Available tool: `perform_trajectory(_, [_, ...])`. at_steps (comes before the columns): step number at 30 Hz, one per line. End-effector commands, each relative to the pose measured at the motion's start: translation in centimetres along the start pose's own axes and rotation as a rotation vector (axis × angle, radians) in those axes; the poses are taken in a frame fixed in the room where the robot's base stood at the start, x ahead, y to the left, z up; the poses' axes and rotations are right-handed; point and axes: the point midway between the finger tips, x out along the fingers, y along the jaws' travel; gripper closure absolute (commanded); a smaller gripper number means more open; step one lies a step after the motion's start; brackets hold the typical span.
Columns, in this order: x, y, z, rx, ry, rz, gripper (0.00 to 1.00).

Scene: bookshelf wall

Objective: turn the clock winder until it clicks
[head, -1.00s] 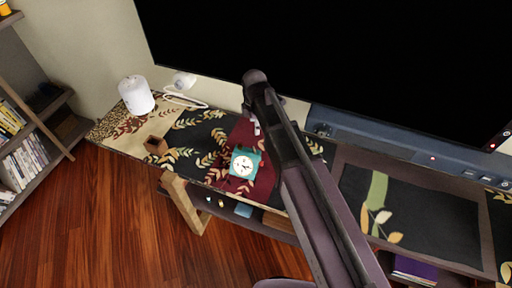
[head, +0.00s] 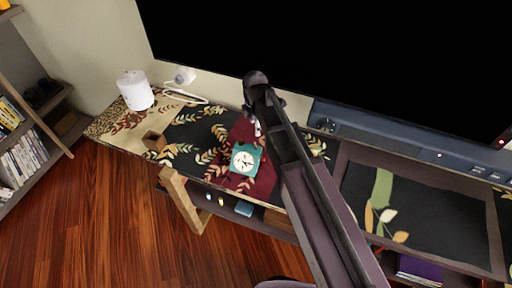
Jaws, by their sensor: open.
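A small teal clock (head: 245,159) with a white face stands on the patterned cloth, on its dark red part, left of my arm. Its winder cannot be made out. My dark arm reaches up from the bottom of the head view and bends over at the top, just above and right of the clock. My gripper (head: 257,127) shows only as a small pale tip below the arm's end, largely hidden by the arm. It is apart from the clock in the picture and holds nothing that I can see.
A large black screen (head: 340,60) with a soundbar (head: 400,140) stands behind. A white cylinder (head: 135,90), a small brown wooden box (head: 154,141) and a white cable (head: 185,96) lie to the left. A bookshelf (head: 22,158) stands at far left. The wooden floor (head: 100,230) is clear.

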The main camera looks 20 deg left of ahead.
Motion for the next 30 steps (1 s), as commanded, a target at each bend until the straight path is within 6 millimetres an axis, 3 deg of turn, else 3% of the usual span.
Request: perform_trajectory(30, [8.2,0.0,-0.1,-0.002,0.0,0.001,0.23])
